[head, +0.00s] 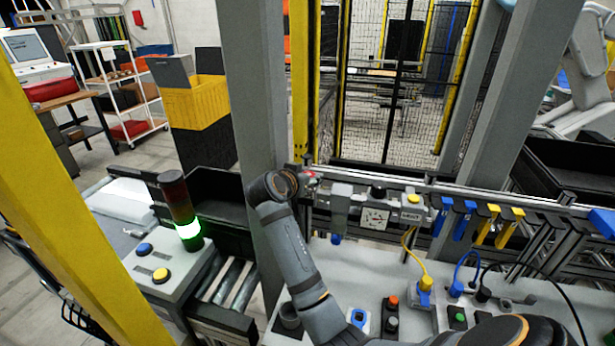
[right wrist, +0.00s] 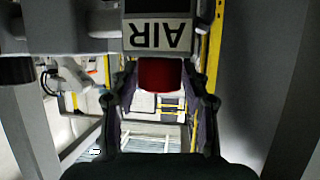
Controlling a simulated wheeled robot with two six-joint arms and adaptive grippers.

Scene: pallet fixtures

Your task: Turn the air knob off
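The air knob is red (right wrist: 160,74) and sits against a panel with an upside-down AIR label (right wrist: 157,36) in the right wrist view. My right gripper (right wrist: 160,92) has one finger on each side of the knob, spread apart, with the knob between the fingertips. I cannot tell whether either finger touches it. In the head view, a small bit of red (head: 311,175) shows beside my right gripper (head: 302,183), at the left end of the rail; my wrist hides most of this area. My left gripper is not in view.
A grey post (head: 253,95) stands close to my right wrist. Right of it, a filter unit (head: 341,205), a gauge box (head: 376,219) and blue and yellow hooks line the rail. A bench with buttons and plugs lies below. A lit green signal tower (head: 188,230) stands left.

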